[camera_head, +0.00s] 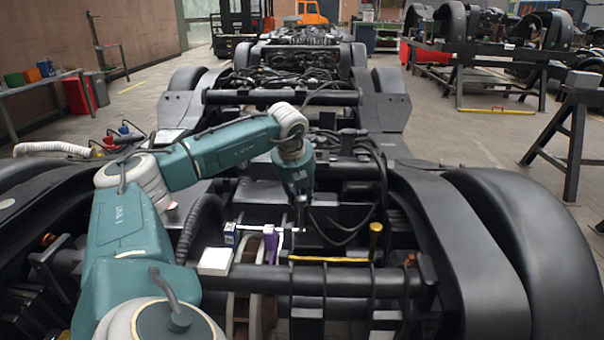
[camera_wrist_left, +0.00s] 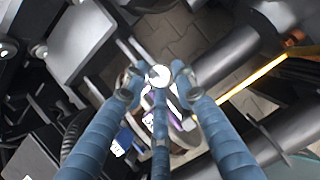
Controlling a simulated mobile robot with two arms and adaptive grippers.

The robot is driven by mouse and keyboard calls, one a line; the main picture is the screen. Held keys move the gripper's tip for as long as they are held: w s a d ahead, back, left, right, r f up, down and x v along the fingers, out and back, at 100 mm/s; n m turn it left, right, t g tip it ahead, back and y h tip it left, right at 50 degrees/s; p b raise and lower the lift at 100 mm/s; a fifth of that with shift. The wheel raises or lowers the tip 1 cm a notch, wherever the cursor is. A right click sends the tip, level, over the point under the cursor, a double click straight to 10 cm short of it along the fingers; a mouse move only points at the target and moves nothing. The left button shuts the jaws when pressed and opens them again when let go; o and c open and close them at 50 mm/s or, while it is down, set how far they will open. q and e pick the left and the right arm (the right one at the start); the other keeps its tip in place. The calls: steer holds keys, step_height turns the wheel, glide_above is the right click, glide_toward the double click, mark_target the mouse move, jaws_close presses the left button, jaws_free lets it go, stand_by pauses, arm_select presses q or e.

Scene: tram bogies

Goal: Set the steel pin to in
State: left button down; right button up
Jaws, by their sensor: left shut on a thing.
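The steel pin (camera_head: 256,228) shows in the head view as a thin, bright, level rod above the bogie frame, running left from my left gripper toward a small blue block (camera_head: 229,233). My left gripper (camera_head: 300,222) points down at the rod's right end. In the left wrist view its blue fingers (camera_wrist_left: 157,80) close around a round, shiny metal end of the steel pin (camera_wrist_left: 159,75). How far the pin sits in its seat is hard to see. My right gripper is in neither view.
A purple part (camera_head: 270,243) stands just below the rod. A white box (camera_head: 215,262) sits on the cross-tube to the left. A yellow bar (camera_head: 330,259) and a yellow-topped post (camera_head: 375,228) lie to the right. Black hoses (camera_head: 345,225) hang close to the gripper's right.

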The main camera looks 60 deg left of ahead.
arm_select(q)
steer(key=c, duration=1.5)
jaws_free()
steer(key=shift+s+a+f, duration=0.1)
steer(key=shift+s, duration=0.1)
steer(key=shift+o, duration=0.2)
steer(key=shift+r, duration=0.5)
steer(key=v, duration=1.1)
steer(key=shift+s, duration=0.1)
